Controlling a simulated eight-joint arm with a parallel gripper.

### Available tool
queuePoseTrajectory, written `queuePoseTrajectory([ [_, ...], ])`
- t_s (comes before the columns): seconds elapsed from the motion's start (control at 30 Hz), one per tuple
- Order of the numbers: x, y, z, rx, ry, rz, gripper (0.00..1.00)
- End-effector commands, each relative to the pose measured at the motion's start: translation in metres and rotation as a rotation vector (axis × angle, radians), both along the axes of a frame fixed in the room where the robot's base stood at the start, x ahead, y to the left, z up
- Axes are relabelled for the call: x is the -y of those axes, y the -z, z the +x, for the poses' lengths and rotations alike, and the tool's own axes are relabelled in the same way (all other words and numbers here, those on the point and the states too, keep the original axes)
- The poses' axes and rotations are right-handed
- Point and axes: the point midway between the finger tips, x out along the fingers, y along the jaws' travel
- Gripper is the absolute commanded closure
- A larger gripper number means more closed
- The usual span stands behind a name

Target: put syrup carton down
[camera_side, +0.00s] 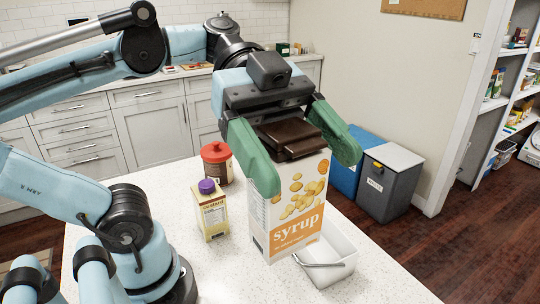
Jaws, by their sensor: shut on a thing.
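The syrup carton (291,216) is a tall white box with an orange lower band, the word "syrup" and a brown top. It is upright above or on the white speckled counter (373,277); I cannot tell whether its base touches the counter. My gripper (297,160) is over it from above, with green fingers on either side of its upper part, shut on it. The left finger hides part of the carton's upper left side.
A white bin with a wire handle (336,263) stands close beside the carton at right. A small carton with a purple cap (211,213) and a red-lidded jar (217,165) stand to the left. The counter's front right is clear.

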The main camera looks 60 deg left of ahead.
Motion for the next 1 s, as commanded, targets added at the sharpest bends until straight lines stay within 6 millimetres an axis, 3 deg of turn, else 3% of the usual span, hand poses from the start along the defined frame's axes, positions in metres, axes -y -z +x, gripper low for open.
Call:
queuePoseTrajectory([
  [0.03, 0.002, -0.003, -0.005, -0.001, 0.034, -0.002, 1.0],
  [0.27, 0.001, 0.029, -0.003, -0.001, 0.021, -0.002, 1.0],
  [0.73, 0.001, 0.119, -0.003, -0.001, 0.018, -0.002, 1.0],
  [1.0, 0.001, 0.142, -0.002, -0.001, 0.018, -0.002, 1.0],
])
